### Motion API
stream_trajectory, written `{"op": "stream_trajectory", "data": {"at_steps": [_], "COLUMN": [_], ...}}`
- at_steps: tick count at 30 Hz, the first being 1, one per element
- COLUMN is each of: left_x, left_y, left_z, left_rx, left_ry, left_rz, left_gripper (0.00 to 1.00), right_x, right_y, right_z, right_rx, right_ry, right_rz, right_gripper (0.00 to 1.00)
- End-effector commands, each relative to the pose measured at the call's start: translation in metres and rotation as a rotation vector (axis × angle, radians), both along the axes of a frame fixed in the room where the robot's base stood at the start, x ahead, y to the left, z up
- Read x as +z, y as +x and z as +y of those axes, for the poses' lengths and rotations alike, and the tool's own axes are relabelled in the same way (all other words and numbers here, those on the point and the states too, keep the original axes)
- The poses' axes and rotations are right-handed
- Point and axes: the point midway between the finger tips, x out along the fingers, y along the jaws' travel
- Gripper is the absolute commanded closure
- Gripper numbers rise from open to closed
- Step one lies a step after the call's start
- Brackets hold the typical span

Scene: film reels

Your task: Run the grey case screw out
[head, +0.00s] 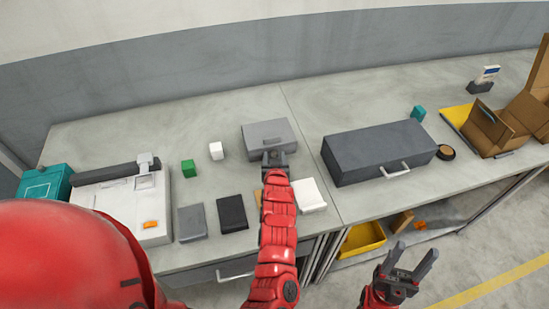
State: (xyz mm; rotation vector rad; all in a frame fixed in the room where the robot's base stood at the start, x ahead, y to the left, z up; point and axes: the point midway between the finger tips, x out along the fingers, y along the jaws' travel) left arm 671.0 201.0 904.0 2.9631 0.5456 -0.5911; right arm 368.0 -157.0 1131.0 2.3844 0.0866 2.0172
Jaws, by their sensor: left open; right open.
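A flat light grey case (262,130) lies on the bench at centre, with a small darker patch on its top near the front. My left gripper (273,153) is open at the case's front edge; I cannot tell whether it touches. The gripper hides part of that edge. I cannot make out a screw. A larger dark grey case (372,147) with a pale front handle lies to the right. My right gripper (411,258) is open and empty, low in front of the bench, away from both cases.
A white card or box (309,195), black block (232,213) and grey block (192,221) lie near the front edge. Green (188,168) and white (216,150) blocks stand behind. A white machine (121,205) is at left, cardboard boxes (488,130) at right.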

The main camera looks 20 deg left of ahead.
Motion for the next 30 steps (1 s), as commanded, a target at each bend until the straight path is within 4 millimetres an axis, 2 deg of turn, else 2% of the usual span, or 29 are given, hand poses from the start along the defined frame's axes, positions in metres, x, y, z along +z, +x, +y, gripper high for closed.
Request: {"op": "stream_trajectory", "data": {"at_steps": [2,3,12,19,23,26,30], "left_x": [0.0,0.0,0.001,0.0,-0.002,-0.004,-0.008], "left_y": [0.0,0.0,0.0,0.0,0.0,0.001,0.002], "left_z": [0.0,0.0,0.0,0.0,-0.001,-0.001,-0.003], "left_rx": [0.0,0.0,0.0,0.0,0.004,0.016,0.042], "left_ry": [0.0,0.0,0.0,0.001,0.0,0.001,0.002], "left_rz": [0.0,0.0,-0.001,-0.002,-0.002,-0.005,-0.008], "left_gripper": [0.45,0.48,1.0,1.0,1.0,1.0,1.0], "right_x": [0.0,0.0,0.0,0.0,-0.007,-0.02,-0.048], "right_y": [0.0,0.0,0.0,0.0,0.0,0.0,0.0], "right_z": [0.0,0.0,0.0,0.0,0.0,0.0,0.0], "right_rx": [0.0,0.0,0.0,0.0,0.0,0.0,0.0], "right_ry": [0.0,0.0,0.0,0.0,0.0,0.0,0.0], "right_rz": [0.0,0.0,0.0,0.0,0.0,0.0,0.0], "right_gripper": [0.45,0.45,0.45,0.45,0.45,0.45,0.45]}}
